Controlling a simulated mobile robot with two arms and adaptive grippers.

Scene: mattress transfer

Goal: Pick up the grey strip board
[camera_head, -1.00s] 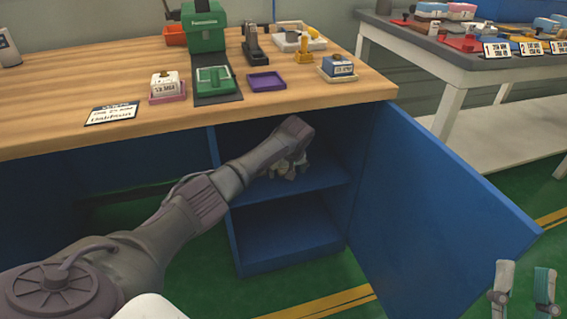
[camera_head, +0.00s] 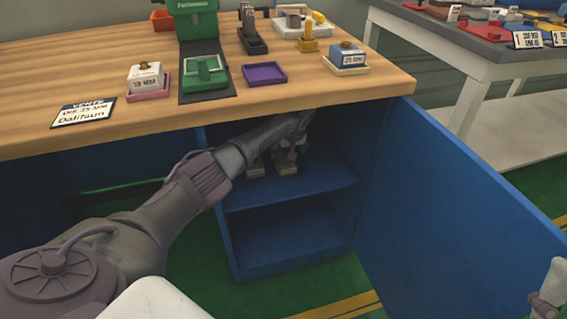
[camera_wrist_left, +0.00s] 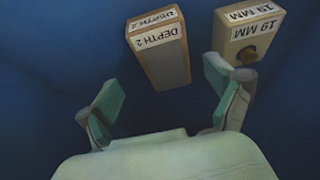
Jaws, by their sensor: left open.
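In the left wrist view the left gripper (camera_wrist_left: 160,98) is open and empty. Ahead of its fingers are a block labelled DEPTH 2 (camera_wrist_left: 157,48) and a beige block labelled 19 MM (camera_wrist_left: 247,36), at the right finger's side. My right gripper (camera_head: 548,295) shows only partly at the bottom right corner.
The blue cabinet door (camera_head: 470,205) stands open at the right. The wooden bench top (camera_head: 330,97) is above my left arm. The lower shelf (camera_head: 290,240) looks empty. A purple tray (camera_head: 265,73) and a labelled block (camera_head: 347,56) are on the bench.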

